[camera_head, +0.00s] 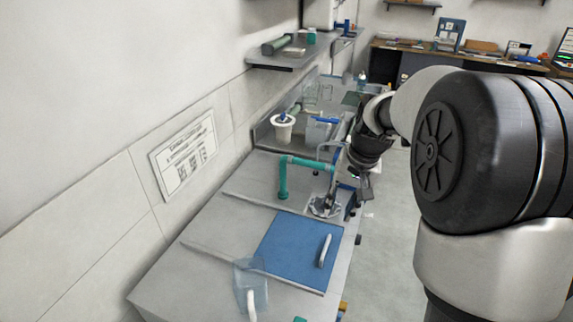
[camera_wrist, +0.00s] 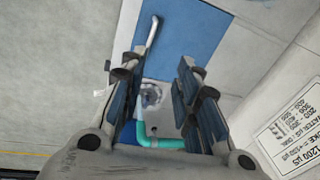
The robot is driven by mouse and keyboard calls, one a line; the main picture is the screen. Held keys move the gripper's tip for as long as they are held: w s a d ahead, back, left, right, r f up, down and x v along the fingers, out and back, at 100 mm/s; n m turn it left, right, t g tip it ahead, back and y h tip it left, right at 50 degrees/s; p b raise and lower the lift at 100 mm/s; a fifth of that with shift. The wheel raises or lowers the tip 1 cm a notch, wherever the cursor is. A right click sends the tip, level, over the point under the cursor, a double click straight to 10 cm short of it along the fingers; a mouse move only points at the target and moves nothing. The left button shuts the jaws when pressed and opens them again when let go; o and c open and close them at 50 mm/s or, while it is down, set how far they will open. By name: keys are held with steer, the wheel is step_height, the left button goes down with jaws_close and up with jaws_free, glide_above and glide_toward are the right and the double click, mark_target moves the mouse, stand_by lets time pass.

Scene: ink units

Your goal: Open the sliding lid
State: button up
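The sliding lid looks to be the blue panel (camera_head: 287,247) with a white bar handle (camera_head: 324,249), set flat in the grey counter. The lid also shows at the top of the wrist view (camera_wrist: 190,35), with its handle (camera_wrist: 153,32) near the left edge. My gripper (camera_wrist: 159,75) is open, with a wide empty gap between its fingers. In the head view my gripper (camera_head: 345,195) is beyond the lid's far edge, beside the teal pipe and apart from the handle. Part of the gripper is hard to make out there.
A teal bent pipe (camera_head: 284,178) rises beyond the lid, near a round metal fitting (camera_head: 322,207). A clear bluish piece (camera_head: 250,284) with a white handle stands at the near left. A white bucket (camera_head: 282,130) stands farther back. The wall borders the left side; open floor lies right.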

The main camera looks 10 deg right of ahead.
steer(key=w+d+f+m, duration=0.1)
steer(key=w+d+f, duration=0.2)
steer(key=b, duration=0.4)
glide_toward(326, 246)
steer(key=f, duration=0.5)
steer(key=w+f, duration=0.1)
steer(key=f, duration=0.1)
steer(key=shift+w+a+f, duration=0.1)
steer(key=shift+a+f, duration=0.25)
steer(key=shift+c, duration=0.5)
jaws_close()
